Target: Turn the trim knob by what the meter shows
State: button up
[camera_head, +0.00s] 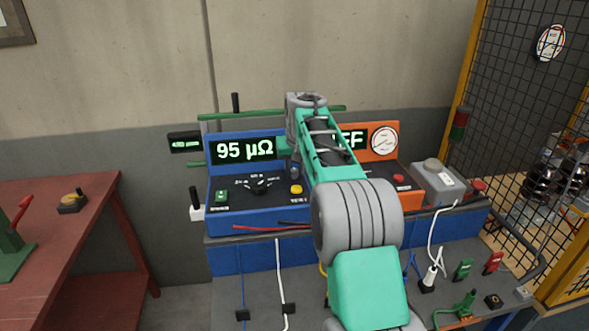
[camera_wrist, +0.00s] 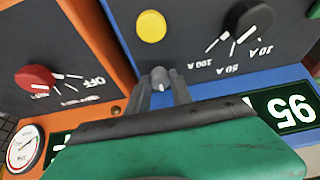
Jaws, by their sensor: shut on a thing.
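The wrist view shows part of the same display upside down, with "95" (camera_wrist: 293,111). The trim knob (camera_wrist: 160,76) is a small grey knob on the dark panel of the blue unit. My gripper (camera_wrist: 161,82) is shut on it, one finger on each side. In the head view my arm covers much of the unit's right side, and the gripper (camera_head: 294,170) shows only as a small dark part beside the arm.
A yellow button (camera_wrist: 151,26) and a black range selector (camera_wrist: 247,20) are close to my gripper. An orange unit (camera_head: 404,199) with a round gauge (camera_head: 384,140) and a red knob (camera_wrist: 35,77) adjoins. Cables (camera_head: 268,228) lie along the front.

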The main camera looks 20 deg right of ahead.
aim_at(290, 184)
jog(key=shift+r, duration=0.1)
grip_shut()
jog(key=m+p, duration=0.1)
jog(key=m+h+p, duration=0.1)
jog(key=shift+w+a+r+m, duration=0.1)
jog(key=shift+a+r+m, duration=0.05)
jog(key=shift+m, duration=0.15)
jog(key=shift+m+g+h+p, duration=0.35)
jog(key=shift+m+p, duration=0.55)
jog(key=shift+p, duration=0.35)
jog(key=shift+m+h+p, duration=0.25)
jog(key=shift+m+p, duration=0.45)
jog(key=o, duration=1)
grip_release()
jog(key=shift+f, duration=0.25)
jog(key=v, duration=0.8)
jog(key=shift+w, duration=0.15)
